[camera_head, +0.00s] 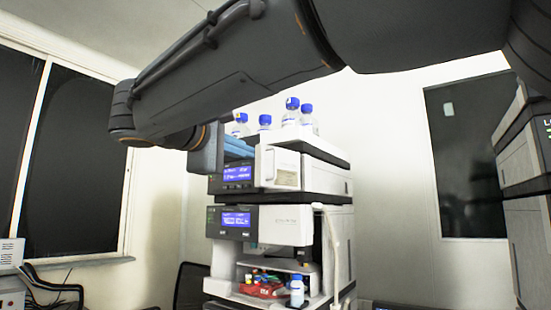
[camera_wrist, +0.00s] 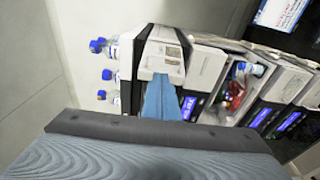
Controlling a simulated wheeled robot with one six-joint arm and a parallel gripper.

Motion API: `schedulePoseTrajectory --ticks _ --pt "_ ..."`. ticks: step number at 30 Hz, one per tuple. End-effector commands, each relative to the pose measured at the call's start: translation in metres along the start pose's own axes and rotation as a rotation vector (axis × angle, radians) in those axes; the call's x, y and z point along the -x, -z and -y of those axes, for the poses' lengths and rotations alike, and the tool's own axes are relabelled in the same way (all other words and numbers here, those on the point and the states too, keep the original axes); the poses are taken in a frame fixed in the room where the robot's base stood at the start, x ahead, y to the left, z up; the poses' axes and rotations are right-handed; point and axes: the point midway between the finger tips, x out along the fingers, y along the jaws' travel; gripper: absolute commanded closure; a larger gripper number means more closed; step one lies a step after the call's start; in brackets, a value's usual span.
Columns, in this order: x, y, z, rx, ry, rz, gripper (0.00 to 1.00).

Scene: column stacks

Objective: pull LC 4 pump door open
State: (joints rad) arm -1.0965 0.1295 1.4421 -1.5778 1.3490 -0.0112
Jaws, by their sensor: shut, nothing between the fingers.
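A stack of white and dark instrument modules (camera_head: 327,178) stands in the middle of the head view. At its upper part a white door-like panel (camera_head: 265,168) juts toward me. It also shows in the wrist view as a white block with a small label plate (camera_wrist: 161,62). My gripper (camera_head: 246,150) comes in from the left with its blue fingers shut and empty. The fingertips (camera_wrist: 160,84) are right at the panel's edge; I cannot tell whether they touch it. Its hinge, handle and any LC 4 marking cannot be made out.
Several blue-capped bottles (camera_head: 291,112) stand on top of the stack. Below are two lit blue displays and an open bay with small vials and a red tray (camera_head: 262,290). Another stack (camera_head: 529,165) stands at the right edge. A chair (camera_head: 190,284) is at the lower left.

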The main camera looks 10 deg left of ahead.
Motion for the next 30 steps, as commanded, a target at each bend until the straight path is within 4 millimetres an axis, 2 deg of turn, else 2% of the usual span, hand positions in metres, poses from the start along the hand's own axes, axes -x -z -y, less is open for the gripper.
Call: schedulePoseTrajectory --ticks 12,16,21,29,30 --pt "-0.066 0.001 -0.001 0.0 0.004 -0.001 1.0" --pt "-0.082 0.001 -0.001 0.0 0.003 0.0 1.0" --pt "-0.091 0.001 0.0 -0.001 0.003 0.0 1.0" --pt "-0.092 0.001 0.001 -0.001 0.003 -0.001 1.0" --pt "-0.087 0.02 0.003 0.0 0.004 -0.004 1.0"
